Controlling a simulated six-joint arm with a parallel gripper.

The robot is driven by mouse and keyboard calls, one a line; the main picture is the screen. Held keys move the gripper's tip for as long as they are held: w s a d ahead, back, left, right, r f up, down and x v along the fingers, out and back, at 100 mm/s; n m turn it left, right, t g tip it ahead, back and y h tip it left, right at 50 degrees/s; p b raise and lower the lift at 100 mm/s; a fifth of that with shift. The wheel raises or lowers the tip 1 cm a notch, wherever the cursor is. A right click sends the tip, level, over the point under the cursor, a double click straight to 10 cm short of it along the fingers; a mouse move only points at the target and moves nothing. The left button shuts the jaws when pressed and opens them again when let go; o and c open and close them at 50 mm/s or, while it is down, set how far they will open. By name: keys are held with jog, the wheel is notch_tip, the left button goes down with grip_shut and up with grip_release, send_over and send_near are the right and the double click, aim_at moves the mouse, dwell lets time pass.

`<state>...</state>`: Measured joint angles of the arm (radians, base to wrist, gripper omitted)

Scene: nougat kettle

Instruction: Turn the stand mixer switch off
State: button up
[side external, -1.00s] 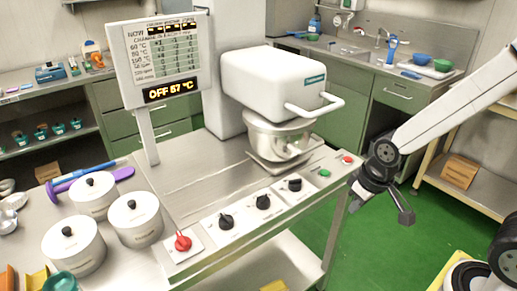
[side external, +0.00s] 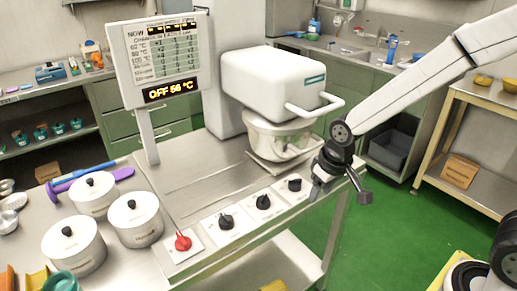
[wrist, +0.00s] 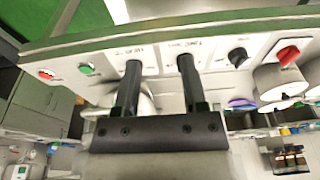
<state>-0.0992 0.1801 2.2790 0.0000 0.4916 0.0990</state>
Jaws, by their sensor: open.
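The white stand mixer (side external: 272,82) stands on the steel bench with its bowl (side external: 280,140) below the head. Along the bench's front are several black knobs, including the rightmost one (side external: 294,184), and a red knob (side external: 183,243). The wrist view also shows the red knob (wrist: 288,55), a black knob (wrist: 238,57), a green button (wrist: 87,69) and a red button (wrist: 45,74). I cannot tell which control is the mixer's switch. My gripper (side external: 342,192) is open and empty near the panel's right end. Its fingers (wrist: 160,75) hide part of the labelled panel.
Lidded white pots (side external: 137,220) stand left of the panel. A display sign (side external: 165,60) at the back reads OFF and a temperature. Open green floor (side external: 400,240) lies right of the bench. A shelf rack (side external: 480,150) stands at the right.

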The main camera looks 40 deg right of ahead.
jog(key=w+a+g, duration=0.1)
jog(key=w+a, duration=1.1)
jog(key=g, duration=0.1)
send_over(182, 237)
notch_tip(182, 237, down, 3)
jog(key=shift+f, duration=0.2)
jog(key=shift+f, duration=0.1)
jog(key=shift+f, duration=3.8)
jog(key=shift+c, duration=0.2)
grip_shut()
